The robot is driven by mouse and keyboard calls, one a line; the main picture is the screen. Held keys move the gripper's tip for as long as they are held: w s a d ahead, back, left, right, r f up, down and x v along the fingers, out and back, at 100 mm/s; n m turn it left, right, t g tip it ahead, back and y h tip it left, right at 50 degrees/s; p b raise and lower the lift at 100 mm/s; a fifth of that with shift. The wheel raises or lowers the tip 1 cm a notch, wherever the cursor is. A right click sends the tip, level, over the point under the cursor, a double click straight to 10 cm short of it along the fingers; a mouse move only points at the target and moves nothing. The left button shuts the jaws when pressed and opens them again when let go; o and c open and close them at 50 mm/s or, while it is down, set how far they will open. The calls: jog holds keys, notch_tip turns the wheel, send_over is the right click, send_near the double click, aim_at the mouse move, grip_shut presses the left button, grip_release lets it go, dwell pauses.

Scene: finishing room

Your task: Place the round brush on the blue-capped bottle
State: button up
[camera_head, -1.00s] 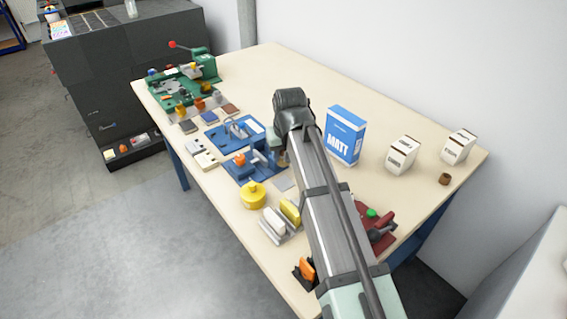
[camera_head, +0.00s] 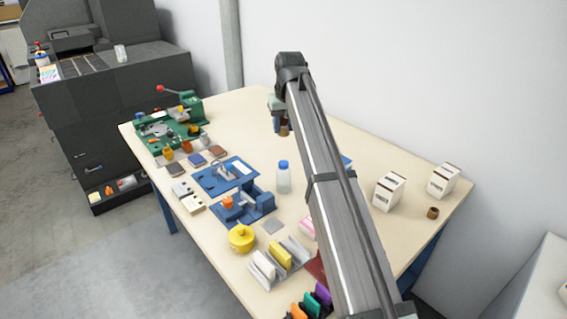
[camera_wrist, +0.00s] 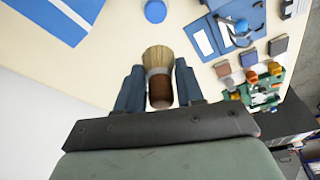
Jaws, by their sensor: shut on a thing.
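The round brush, with tan bristles and a brown handle, shows in the wrist view (camera_wrist: 158,58) between my fingers. My gripper (camera_wrist: 160,88) is shut on it. In the head view my gripper (camera_head: 279,112) is above the far part of the table, and the brush (camera_head: 284,130) hangs below it. The blue-capped bottle (camera_head: 284,178) stands upright on the table, nearer the camera than the brush and apart from it. Its blue cap (camera_wrist: 155,11) shows at the top edge of the wrist view, beyond the bristles.
A blue box (camera_head: 346,160) is mostly hidden behind my arm. Blue fixtures (camera_head: 226,175) lie left of the bottle, and a green machine (camera_head: 168,130) stands at the far left. White cartons (camera_head: 389,192) stand at right. The far table by the wall is clear.

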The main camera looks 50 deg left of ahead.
jog(key=shift+s+d+f, duration=0.15)
jog(key=shift+f, duration=4.9)
jog(key=shift+f, duration=0.15)
jog(key=o, duration=1)
jog(key=shift+o, duration=0.2)
jog(key=v, duration=1.2)
